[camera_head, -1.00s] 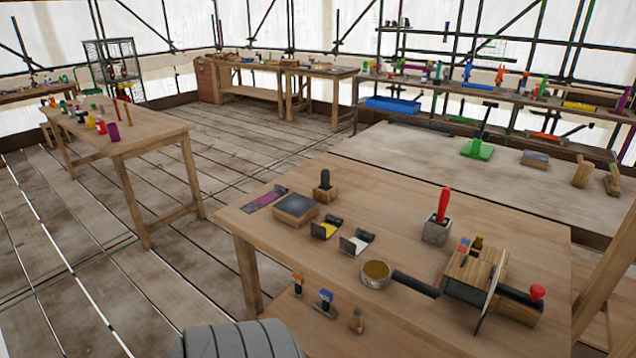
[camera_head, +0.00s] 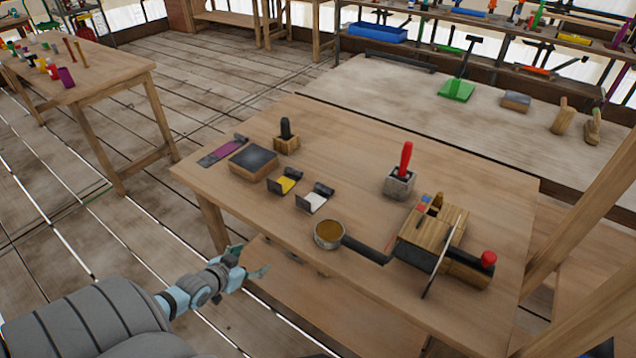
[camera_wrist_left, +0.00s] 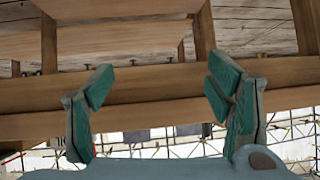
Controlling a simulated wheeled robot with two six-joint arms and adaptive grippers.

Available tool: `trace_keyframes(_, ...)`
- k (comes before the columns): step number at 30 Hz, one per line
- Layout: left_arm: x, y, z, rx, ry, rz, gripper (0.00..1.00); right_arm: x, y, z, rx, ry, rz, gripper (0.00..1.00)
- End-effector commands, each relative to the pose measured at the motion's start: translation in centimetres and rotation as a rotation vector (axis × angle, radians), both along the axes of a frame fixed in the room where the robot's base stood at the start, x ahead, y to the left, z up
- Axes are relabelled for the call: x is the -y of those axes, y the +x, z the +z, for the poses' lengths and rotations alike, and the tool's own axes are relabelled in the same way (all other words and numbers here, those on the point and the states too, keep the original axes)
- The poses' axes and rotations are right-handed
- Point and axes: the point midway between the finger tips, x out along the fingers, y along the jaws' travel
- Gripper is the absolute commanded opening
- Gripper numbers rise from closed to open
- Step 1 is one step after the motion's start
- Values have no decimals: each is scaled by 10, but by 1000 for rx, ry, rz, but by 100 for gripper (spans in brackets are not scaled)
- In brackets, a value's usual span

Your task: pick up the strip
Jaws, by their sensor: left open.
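A yellow piece (camera_head: 287,185) and a white piece (camera_head: 315,201), each with dark ends, lie nearer; I cannot tell which piece is the strip. My left gripper (camera_head: 252,262) is beside the table's near left edge, apart from all three. In the left wrist view my left gripper (camera_wrist_left: 158,88) is open and empty, its teal fingers wide apart. My right gripper is not in view.
A dark-topped block (camera_head: 253,160) sits close to the purple piece, with a stamp-like tool on a wooden block (camera_head: 286,138) behind. A wooden lower shelf (camera_head: 330,300) lies below the tabletop.

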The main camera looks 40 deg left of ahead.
Motion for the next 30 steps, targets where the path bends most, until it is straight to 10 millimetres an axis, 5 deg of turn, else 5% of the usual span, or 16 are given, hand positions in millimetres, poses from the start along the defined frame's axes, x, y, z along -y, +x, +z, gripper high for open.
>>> trace_keyframes(1,2,25,55,81,-12,-44,73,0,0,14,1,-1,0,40)
trace_keyframes(3,12,48,105,168,-44,-98,73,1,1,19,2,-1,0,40)
trace_keyframes(6,24,68,136,228,-76,-141,73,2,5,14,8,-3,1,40)
trace_keyframes(15,30,137,106,242,-85,-148,73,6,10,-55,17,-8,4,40)
trace_keyframes(30,39,202,86,235,-81,-150,73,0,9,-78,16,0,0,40)
